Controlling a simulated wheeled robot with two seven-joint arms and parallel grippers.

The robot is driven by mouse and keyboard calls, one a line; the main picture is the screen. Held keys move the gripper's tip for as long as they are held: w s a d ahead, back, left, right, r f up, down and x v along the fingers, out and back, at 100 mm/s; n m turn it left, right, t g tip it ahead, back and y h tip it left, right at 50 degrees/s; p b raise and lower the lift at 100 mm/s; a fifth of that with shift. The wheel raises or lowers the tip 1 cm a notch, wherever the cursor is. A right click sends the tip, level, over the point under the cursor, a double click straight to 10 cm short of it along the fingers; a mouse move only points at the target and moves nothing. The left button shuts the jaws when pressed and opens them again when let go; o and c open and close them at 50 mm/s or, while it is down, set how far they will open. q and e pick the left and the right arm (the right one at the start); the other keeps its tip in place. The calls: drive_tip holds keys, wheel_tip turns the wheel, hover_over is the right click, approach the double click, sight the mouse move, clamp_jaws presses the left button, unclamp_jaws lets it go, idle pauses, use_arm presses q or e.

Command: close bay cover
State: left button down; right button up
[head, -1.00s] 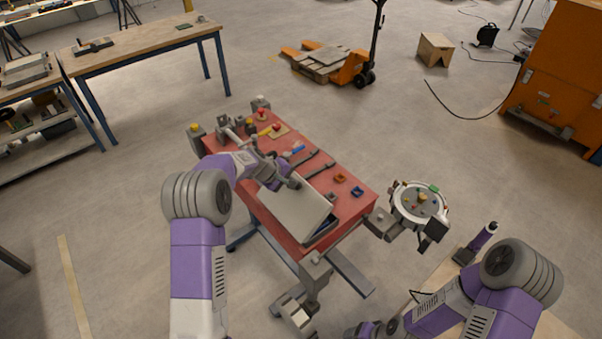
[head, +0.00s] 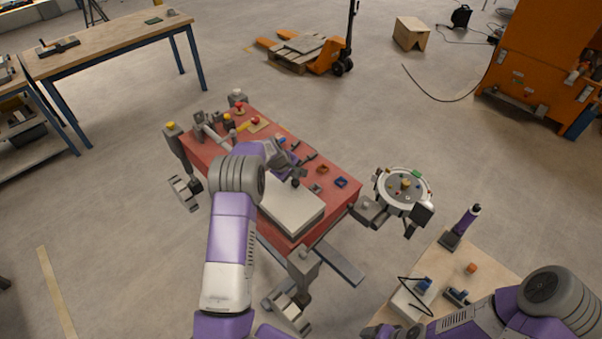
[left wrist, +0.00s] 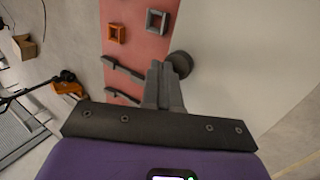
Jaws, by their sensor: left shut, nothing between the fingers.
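The bay cover (head: 285,212) is a pale grey panel at the near end of the red sandbed (head: 232,150). It looks lowered and close to flat; whether its edges are fully seated I cannot tell. A dark round knob (left wrist: 181,63) stands on the cover. My left gripper (left wrist: 168,72) is shut and empty, its fingertips right beside the knob; whether they touch I cannot tell. In the head view the left gripper (head: 292,174) is over the cover's far part, partly hidden by my arm.
A round white tray (head: 402,190) sticks out at the right. A wooden table (head: 470,255) holds small items at lower right.

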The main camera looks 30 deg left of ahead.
use_arm(q)
drive_tip(key=shift+d+f, duration=0.25)
idle(0.3)
drive_tip(key=shift+r, duration=0.1)
